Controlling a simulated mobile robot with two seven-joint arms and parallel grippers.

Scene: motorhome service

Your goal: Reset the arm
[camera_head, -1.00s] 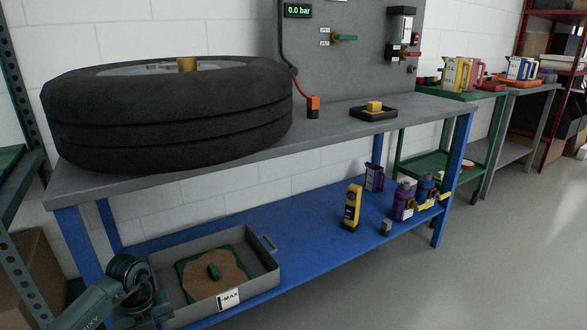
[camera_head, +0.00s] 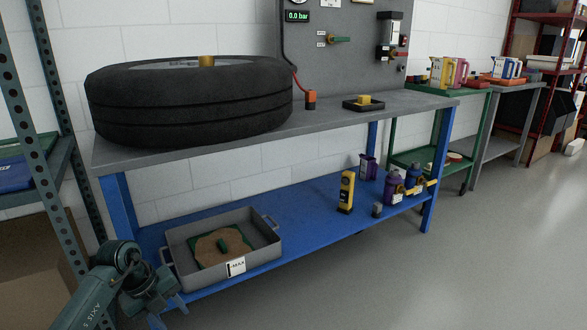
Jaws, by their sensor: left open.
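My left arm (camera_head: 95,298) comes in from the lower left corner. My left gripper (camera_head: 171,302) is at the lower left, in front of the bench's near left leg and the grey tray (camera_head: 268,258). Its jaws are open, and I see nothing between them. The tray stands on the blue lower shelf, with a brown and green round piece (camera_head: 218,246) inside. My right gripper is not in view.
The workbench (camera_head: 330,120) carries a large tyre (camera_head: 190,108) and a small black tray with a yellow block (camera_head: 364,103). Bottles and a yellow tool (camera_head: 346,192) stand on the blue shelf (camera_head: 300,208). A perforated rack (camera_head: 50,110) stands at left.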

